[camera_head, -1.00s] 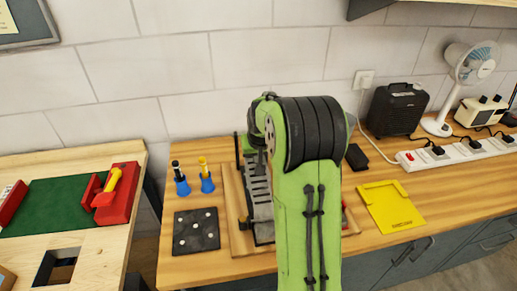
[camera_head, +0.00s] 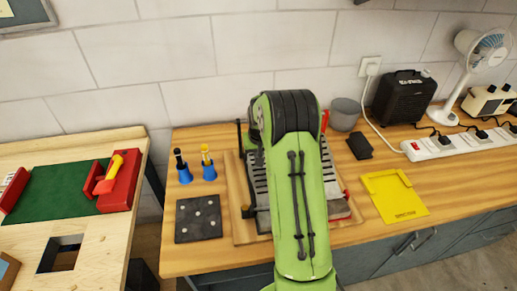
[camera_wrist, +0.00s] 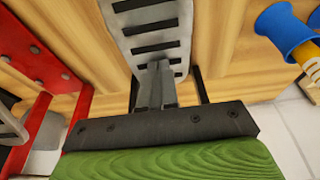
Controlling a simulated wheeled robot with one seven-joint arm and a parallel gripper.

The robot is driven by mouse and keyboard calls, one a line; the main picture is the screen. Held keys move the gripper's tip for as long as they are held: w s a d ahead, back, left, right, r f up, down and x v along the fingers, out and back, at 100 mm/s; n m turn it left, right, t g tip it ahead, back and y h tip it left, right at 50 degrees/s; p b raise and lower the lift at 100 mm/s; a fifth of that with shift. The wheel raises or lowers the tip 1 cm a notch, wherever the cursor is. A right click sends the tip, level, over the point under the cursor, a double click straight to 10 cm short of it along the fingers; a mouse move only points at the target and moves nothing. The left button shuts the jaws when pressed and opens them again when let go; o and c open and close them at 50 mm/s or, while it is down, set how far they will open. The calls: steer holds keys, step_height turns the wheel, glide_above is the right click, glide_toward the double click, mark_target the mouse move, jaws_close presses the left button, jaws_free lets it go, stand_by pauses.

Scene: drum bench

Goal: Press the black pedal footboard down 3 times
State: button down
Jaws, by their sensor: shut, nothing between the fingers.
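The black pedal footboard (camera_head: 261,188) is a slotted plate on a wooden board, partly hidden behind my green arm in the head view. In the wrist view the slotted footboard (camera_wrist: 152,28) looks grey with dark slots and lies straight ahead of my gripper (camera_wrist: 157,68). The narrow fingers are shut together and empty, with their tips at the footboard's near end. I cannot tell whether they touch it. In the head view my arm hides the gripper.
A second slotted pedal with red parts (camera_wrist: 38,48) stands beside the footboard. Blue holders (camera_head: 209,172), a dark dotted plate (camera_head: 198,219), a grey pot (camera_head: 344,113), a black block (camera_head: 360,146) and a yellow tray (camera_head: 394,196) are around it.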

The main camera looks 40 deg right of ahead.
steer(key=shift+a+f, duration=0.1)
steer(key=shift+f, duration=0.6)
steer(key=shift+s+a, duration=0.1)
steer(key=shift+s, duration=0.2)
step_height(320, 180, up, 15)
steer(key=p, duration=0.3)
steer(key=shift+s, duration=0.1)
